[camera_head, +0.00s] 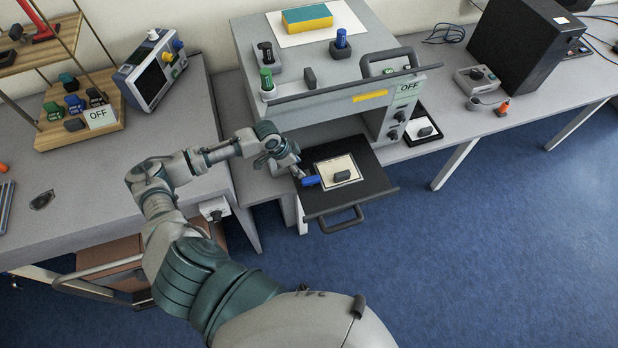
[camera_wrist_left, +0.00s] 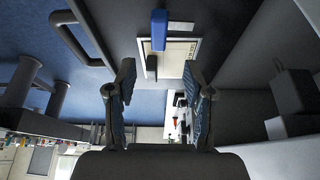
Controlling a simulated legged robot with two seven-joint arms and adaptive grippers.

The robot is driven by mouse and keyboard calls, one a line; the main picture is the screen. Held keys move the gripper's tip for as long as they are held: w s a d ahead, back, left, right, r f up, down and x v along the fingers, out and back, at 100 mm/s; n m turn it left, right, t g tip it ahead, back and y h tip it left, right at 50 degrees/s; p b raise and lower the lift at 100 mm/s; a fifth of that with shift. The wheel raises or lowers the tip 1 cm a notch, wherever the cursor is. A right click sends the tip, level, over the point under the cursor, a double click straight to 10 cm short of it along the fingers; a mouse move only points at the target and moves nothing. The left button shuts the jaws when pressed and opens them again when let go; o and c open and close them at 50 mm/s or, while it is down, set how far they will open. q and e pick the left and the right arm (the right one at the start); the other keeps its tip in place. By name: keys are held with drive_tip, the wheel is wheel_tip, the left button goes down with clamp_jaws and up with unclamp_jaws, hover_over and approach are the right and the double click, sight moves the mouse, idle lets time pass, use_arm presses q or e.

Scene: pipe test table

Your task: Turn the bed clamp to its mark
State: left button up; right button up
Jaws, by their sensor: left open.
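A blue handle (camera_head: 310,181), which looks like the bed clamp, sits at the left edge of the dark pulled-out bed (camera_head: 375,184). In the wrist view the blue handle (camera_wrist_left: 158,28) lies beyond the fingertips, roughly between their lines. My left gripper (camera_head: 287,163) is just up and left of the handle, and apart from it as far as I can tell. In the wrist view my left gripper (camera_wrist_left: 158,78) is open and empty. I cannot make out the clamp's mark. My right gripper is not in view.
A small dark block (camera_head: 342,175) lies on a cream plate (camera_head: 330,164) on the bed. The bed's front handle (camera_head: 342,220) sticks out over open floor. The grey machine housing (camera_head: 255,45), with an OFF label, rises behind. A monitor device (camera_head: 151,68) stands on the left table.

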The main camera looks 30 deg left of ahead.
sight(310, 178)
use_arm(q)
drive_tip(key=x, duration=1.1)
drive_tip(key=shift+f, duration=0.1)
clamp_jaws()
